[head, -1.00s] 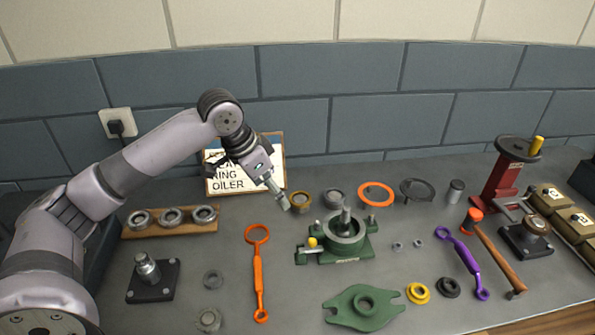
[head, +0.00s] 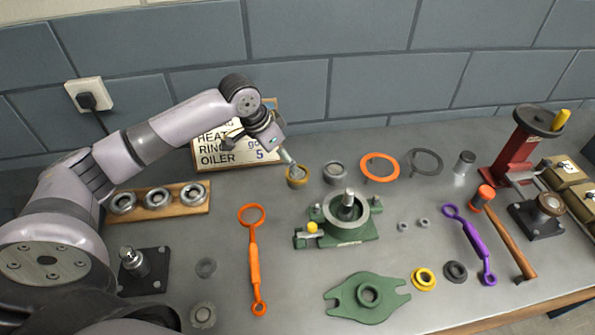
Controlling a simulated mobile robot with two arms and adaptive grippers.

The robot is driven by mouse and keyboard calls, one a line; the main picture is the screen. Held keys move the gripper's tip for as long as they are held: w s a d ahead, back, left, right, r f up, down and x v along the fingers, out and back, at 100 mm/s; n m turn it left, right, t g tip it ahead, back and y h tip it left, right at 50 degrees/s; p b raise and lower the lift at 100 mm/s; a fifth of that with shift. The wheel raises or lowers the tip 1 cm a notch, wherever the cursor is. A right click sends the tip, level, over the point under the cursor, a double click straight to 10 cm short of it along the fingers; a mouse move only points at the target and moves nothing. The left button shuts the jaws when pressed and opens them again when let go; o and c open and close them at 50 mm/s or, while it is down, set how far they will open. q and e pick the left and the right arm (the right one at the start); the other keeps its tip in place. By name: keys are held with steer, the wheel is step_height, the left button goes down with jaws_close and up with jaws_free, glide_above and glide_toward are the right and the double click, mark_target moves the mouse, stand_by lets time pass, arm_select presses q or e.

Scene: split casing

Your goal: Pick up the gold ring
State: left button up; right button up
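The gold ring (head: 297,181) sits on the bench in the head view, just right of the sign's lower corner and left of a steel ring. My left gripper (head: 291,163) reaches down to it from the upper left. Its narrow tip overlaps the back of the ring's top in the picture. I cannot tell whether it touches or grips the ring, or whether the fingers are open. The ring looks to be resting on the bench. My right gripper is not in view.
A sign (head: 215,159) stands behind my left wrist. A steel ring (head: 335,172) and an orange ring (head: 366,158) lie to the right. A green casing (head: 348,235) is in front, an orange wrench (head: 254,262) to the left. A yellow ring (head: 414,281) lies farther forward.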

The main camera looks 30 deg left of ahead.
arm_select(q)
steer(key=x, duration=0.3)
steer(key=shift+d+r+p, duration=0.1)
steer(key=shift+p, duration=0.25)
steer(key=p+x, duration=0.1)
steer(key=x, duration=0.2)
steer(key=shift+w+d+f, duration=0.25)
steer(key=shift+w, duration=0.05)
steer(key=shift+w+f, duration=0.15)
steer(key=shift+f, duration=0.25)
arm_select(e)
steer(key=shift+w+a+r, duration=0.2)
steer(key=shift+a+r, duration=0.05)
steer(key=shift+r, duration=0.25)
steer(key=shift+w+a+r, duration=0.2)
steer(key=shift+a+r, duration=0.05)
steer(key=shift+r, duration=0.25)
arm_select(q)
steer(key=c, duration=1.3)
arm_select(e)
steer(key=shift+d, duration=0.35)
